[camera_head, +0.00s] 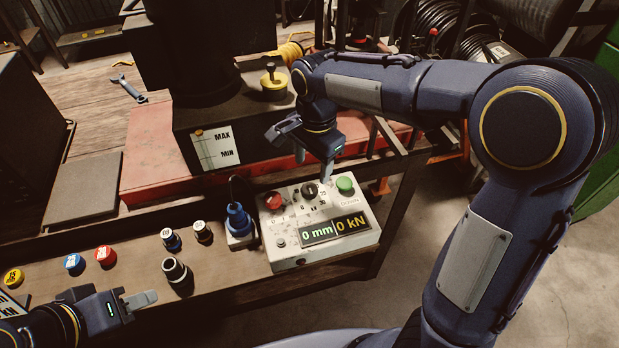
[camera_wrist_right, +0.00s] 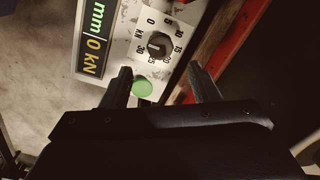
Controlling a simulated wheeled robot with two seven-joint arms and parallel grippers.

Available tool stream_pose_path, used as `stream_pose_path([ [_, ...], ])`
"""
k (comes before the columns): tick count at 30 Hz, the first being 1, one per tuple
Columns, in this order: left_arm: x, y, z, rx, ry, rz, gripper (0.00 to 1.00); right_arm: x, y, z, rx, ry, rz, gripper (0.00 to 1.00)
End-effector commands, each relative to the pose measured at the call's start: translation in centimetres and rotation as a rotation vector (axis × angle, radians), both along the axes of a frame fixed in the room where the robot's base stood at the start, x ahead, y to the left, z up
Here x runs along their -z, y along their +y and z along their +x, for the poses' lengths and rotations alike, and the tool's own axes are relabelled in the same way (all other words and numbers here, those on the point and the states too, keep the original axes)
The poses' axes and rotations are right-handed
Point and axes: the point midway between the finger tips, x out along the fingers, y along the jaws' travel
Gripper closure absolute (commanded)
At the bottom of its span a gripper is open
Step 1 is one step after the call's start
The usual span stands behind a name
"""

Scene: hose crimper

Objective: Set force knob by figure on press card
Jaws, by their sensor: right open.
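The force knob (camera_head: 310,190) is a black dial on the white control box (camera_head: 290,262), between a red and a green button. In the right wrist view the knob (camera_wrist_right: 158,45) has a ring of figures with "kN"; its exact setting is too small to read surely. The display (camera_head: 335,229) reads 0 mm and 0 kN. My right gripper (camera_wrist_right: 159,70) is open and empty, its fingertips near the knob, apart from it. My left gripper (camera_head: 138,299) hovers at the lower left; its jaws cannot be judged. A partly cut-off card (camera_head: 10,306) shows at the left edge, figure unreadable.
A white MAX/MIN label (camera_head: 216,147) is on the dark press base. A blue plug (camera_head: 238,219) stands beside the box. Several fittings and a black cylinder (camera_head: 178,272) stand left of it, with red (camera_head: 105,256), blue (camera_head: 73,263) and yellow (camera_head: 13,277) caps.

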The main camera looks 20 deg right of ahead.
Motion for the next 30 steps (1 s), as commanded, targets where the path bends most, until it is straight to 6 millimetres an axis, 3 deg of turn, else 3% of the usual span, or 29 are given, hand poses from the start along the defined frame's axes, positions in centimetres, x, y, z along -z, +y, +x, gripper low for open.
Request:
stream_pose_path([
  [15,-0.5,0.0,0.0,0.000,0.000,0.000,0.64,6.8,0.4,0.5,0.016,0.006,-0.012,0.44],
  [27,-0.5,0.0,0.0,0.000,0.000,0.000,0.64,7.9,0.4,0.6,0.015,0.003,-0.010,0.44],
  [30,-0.5,0.0,0.0,0.000,0.000,0.000,0.64,7.8,0.4,0.6,0.015,0.003,-0.010,0.56],
])
